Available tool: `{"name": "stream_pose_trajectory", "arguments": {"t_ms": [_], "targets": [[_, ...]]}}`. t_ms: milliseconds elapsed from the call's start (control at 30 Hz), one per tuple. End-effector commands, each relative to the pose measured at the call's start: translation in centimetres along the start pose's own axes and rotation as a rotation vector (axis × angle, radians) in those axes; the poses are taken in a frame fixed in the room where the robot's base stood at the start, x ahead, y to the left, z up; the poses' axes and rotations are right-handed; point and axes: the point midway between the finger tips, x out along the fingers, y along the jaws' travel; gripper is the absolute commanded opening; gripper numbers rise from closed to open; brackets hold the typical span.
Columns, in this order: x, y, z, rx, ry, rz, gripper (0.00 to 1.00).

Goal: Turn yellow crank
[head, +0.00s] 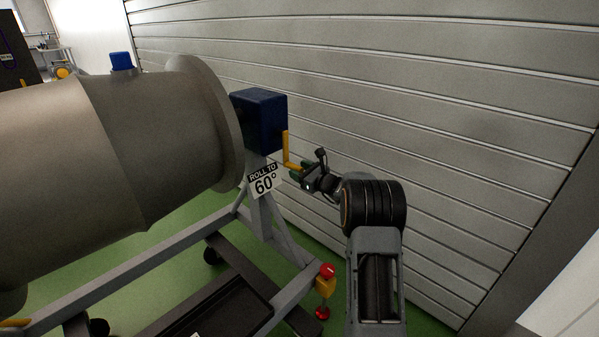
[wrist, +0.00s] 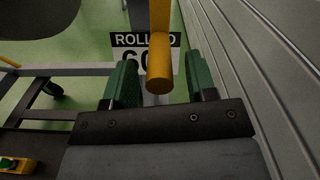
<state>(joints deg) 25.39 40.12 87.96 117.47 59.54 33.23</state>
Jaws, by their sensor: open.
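The yellow crank (head: 287,150) hangs down from the dark blue gearbox (head: 260,120) on the engine stand, with its handle bent out toward the right. In the wrist view the crank's handle (wrist: 160,62) points at the camera, between the two green fingers. My gripper (head: 299,170) is at the crank's lower end in the head view. It is open in the wrist view (wrist: 155,85), with gaps on both sides of the handle. Whether a finger touches the handle cannot be told. A "ROLL TO 60°" sign (head: 264,180) is below the gearbox.
The large grey engine casing (head: 150,140) rests on a grey stand frame (head: 140,268) at the left. A ribbed grey wall (head: 450,90) runs close behind the gearbox and my arm. A red and yellow button post (head: 326,282) stands at the frame's front end.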

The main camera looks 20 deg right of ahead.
Motion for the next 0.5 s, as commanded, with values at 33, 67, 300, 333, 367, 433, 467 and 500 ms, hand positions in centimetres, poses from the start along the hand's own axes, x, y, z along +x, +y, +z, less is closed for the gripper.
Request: {"name": "stream_pose_trajectory", "arguments": {"t_ms": [33,67,300,333,367,433,467,500], "targets": [[0.25,0.04,-0.04,0.000,0.000,0.000,0.52],[0.35,0.04,-0.02,0.000,0.000,0.000,0.52],[0.58,0.04,0.03,0.000,0.000,0.000,0.52],[0.57,0.04,0.03,0.000,0.000,0.000,0.52],[0.57,0.04,0.02,0.000,0.000,0.000,0.52],[0.56,0.04,0.02,0.000,0.000,0.000,0.49],[0.56,0.04,0.02,0.000,0.000,0.000,0.46],[0.55,0.04,0.02,0.000,0.000,0.000,0.42]]}}
